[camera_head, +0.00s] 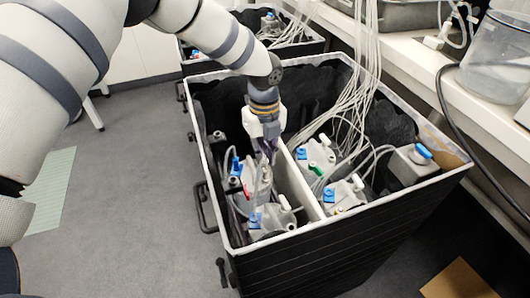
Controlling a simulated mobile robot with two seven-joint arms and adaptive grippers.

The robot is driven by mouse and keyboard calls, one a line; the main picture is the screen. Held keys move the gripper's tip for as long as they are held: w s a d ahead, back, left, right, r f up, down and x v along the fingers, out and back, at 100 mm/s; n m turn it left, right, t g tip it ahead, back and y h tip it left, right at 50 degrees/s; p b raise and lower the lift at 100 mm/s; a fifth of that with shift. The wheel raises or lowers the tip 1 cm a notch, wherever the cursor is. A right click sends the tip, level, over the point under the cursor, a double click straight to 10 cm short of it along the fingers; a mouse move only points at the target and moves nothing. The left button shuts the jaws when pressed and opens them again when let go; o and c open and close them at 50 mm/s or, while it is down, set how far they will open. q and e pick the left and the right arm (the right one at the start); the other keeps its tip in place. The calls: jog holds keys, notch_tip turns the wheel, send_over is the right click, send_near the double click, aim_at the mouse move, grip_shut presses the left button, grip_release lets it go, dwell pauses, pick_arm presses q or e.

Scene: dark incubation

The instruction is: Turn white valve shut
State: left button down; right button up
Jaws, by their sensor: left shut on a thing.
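My left arm reaches in from the upper left, and my left gripper (267,153) points down into the left half of a black bin. Its fingers are shut at the top of a grey-white container (258,180). The white valve between them is mostly hidden by the fingers. Other white valve handles show on a front left container (285,203), on a right container (324,139) and on a front right container (358,183). Blue valve handles sit beside them. My right gripper is not in view.
The black bin (330,235) has a pale rim and a white divider (298,182) down its middle. Pale tubes (368,50) hang into its right half. A bench (470,98) with a clear tub (497,55) runs along the right. Open floor lies left.

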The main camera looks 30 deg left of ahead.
pick_arm(q)
jog(key=shift+a+m, duration=0.1)
jog(key=shift+m, duration=0.9)
jog(key=c, duration=1.7)
grip_release()
jog(key=shift+o, duration=0.2)
